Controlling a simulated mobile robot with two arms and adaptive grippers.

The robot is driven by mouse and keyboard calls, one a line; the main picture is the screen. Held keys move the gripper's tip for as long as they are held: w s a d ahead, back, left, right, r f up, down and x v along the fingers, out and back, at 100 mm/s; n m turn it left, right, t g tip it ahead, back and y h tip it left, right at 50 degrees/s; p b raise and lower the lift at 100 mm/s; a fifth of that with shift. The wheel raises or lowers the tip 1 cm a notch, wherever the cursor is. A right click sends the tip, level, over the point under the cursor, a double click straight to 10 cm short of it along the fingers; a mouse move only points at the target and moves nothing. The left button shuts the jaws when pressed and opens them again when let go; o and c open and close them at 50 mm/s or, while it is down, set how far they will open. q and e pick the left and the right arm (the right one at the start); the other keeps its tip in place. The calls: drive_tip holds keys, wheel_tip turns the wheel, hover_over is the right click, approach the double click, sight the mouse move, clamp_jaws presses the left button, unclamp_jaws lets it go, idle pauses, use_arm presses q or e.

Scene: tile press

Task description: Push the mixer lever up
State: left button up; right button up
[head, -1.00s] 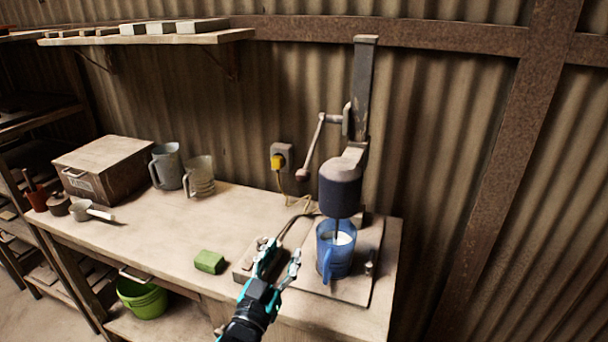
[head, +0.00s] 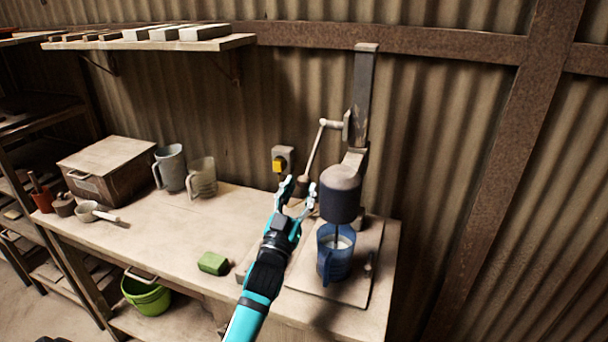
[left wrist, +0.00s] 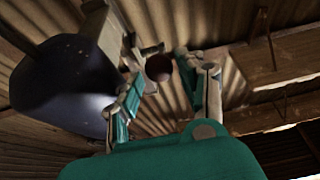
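The mixer (head: 341,195) stands at the right end of the bench, its dark rounded head over a blue jug (head: 335,255). Its lever (head: 314,150) slants down and left from a pivot on the upright post and ends in a dark round knob. My left gripper (head: 298,190) is open at the knob, just left of the mixer head. In the left wrist view the knob (left wrist: 159,67) shows between the two spread fingertips; I cannot tell whether they touch it. The mixer head (left wrist: 65,85) fills the left of that view. My right gripper is not in view.
A green block (head: 213,263) lies on the bench (head: 160,230). A grey jug (head: 170,168), a clear jug (head: 202,178) and a box (head: 108,168) stand further left. A yellow plug (head: 280,164) sits on the wall behind. A shelf (head: 150,42) hangs above.

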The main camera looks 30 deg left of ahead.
sight(314, 152)
use_arm(q)
drive_tip(key=shift+x, duration=1.7)
clamp_jaws()
drive_tip(key=shift+f, duration=0.1)
drive_tip(key=shift+w, duration=0.1)
